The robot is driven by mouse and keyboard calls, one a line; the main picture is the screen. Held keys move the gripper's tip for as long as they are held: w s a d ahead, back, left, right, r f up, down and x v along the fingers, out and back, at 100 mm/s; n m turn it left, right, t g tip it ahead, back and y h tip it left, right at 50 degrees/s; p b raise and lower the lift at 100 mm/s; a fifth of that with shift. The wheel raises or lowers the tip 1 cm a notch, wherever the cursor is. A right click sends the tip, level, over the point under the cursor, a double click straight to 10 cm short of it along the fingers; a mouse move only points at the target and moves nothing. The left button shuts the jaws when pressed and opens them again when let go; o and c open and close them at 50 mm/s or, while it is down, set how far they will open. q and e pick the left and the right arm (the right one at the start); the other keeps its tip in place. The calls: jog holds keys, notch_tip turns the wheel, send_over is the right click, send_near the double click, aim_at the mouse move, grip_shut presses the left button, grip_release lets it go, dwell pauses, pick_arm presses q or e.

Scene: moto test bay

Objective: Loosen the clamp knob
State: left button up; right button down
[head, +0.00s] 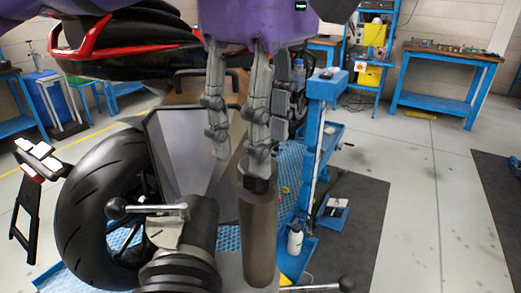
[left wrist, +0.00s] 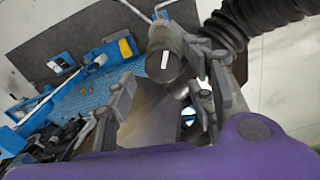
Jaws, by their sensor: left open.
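A dark round knob (left wrist: 161,66) with a white line on its face shows in the left wrist view, between and just beyond my left gripper's fingers (left wrist: 160,95). In the head view a black faceted piece (head: 257,184), probably this knob, tops a tall grey-brown cylinder (head: 260,238). My left gripper (head: 238,158) hangs above with its fingers apart and pointing down. One fingertip overlaps the black piece in the picture; I cannot tell whether it touches. I see nothing held. My right gripper is not in view.
A ball-ended lever (head: 145,208) and ribbed black sleeve (head: 178,275) are left of the cylinder, near a large tyre (head: 88,210). A blue stand (head: 318,140) is to the right. A red and black motorcycle part (head: 125,45) lies behind.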

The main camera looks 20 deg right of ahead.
pick_arm(q)
jog(key=shift+w+f, duration=0.2)
jog(key=shift+f, duration=1.4)
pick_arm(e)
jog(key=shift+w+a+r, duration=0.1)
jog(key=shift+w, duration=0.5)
pick_arm(q)
jog(key=shift+c, duration=0.5)
jog(key=c, duration=1)
jog(key=shift+o, duration=0.2)
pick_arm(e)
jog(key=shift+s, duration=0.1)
